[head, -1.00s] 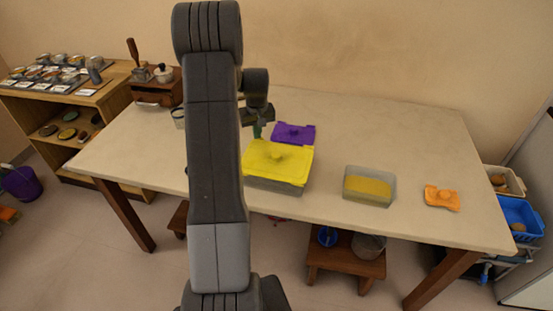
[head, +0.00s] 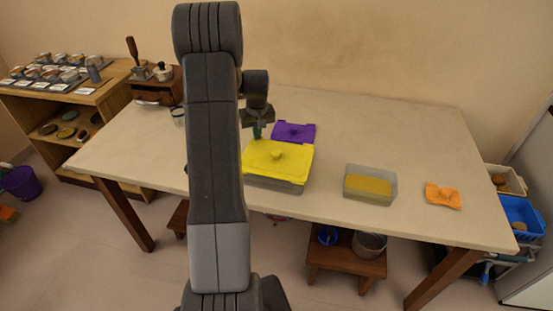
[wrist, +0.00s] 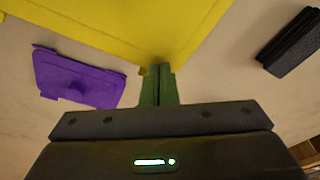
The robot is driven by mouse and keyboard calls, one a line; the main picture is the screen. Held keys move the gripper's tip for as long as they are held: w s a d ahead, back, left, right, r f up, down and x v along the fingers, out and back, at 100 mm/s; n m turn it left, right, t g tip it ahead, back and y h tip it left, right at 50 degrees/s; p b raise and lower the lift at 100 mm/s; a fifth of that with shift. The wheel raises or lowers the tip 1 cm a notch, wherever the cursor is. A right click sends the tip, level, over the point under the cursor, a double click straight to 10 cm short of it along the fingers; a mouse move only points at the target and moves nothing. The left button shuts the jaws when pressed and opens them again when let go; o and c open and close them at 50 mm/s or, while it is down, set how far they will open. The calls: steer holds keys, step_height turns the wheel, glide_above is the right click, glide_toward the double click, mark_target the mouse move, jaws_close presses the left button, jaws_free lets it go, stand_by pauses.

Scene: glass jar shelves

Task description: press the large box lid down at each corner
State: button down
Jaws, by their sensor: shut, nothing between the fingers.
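The large box lid (head: 288,158) is yellow with a round knob and sits on a clear grey box (head: 272,184) on the table. In the wrist view the yellow lid (wrist: 110,25) fills the top of the picture. My gripper (head: 257,132) points down at the lid's far left corner. In the wrist view its green fingers (wrist: 158,72) are together and empty, with their tips at the lid's corner. I cannot tell whether they touch the lid. My arm hides part of the table left of the box.
A purple lid (head: 294,132) lies behind the box; it also shows in the wrist view (wrist: 78,80). An open container with yellow contents (head: 370,184) and an orange lid (head: 442,196) are to the right. A dark block (wrist: 292,42) shows in the wrist view. The table's right side is mostly clear.

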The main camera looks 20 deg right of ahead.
steer(key=shift+s+f, duration=0.15)
steer(key=shift+f, duration=0.3)
stand_by(0.7)
steer(key=shift+r, duration=0.1)
steer(key=shift+r+p, duration=0.45)
steer(key=shift+r, duration=0.65)
steer(key=b, duration=0.5)
glide_toward(299, 180)
steer(key=f, duration=0.2)
steer(key=w+f, duration=0.1)
steer(key=f, duration=0.2)
steer(key=shift+w+f, duration=0.1)
steer(key=shift+w, duration=0.1)
steer(key=shift+f+b, duration=0.45)
steer(key=shift+f, duration=0.45)
stand_by(0.5)
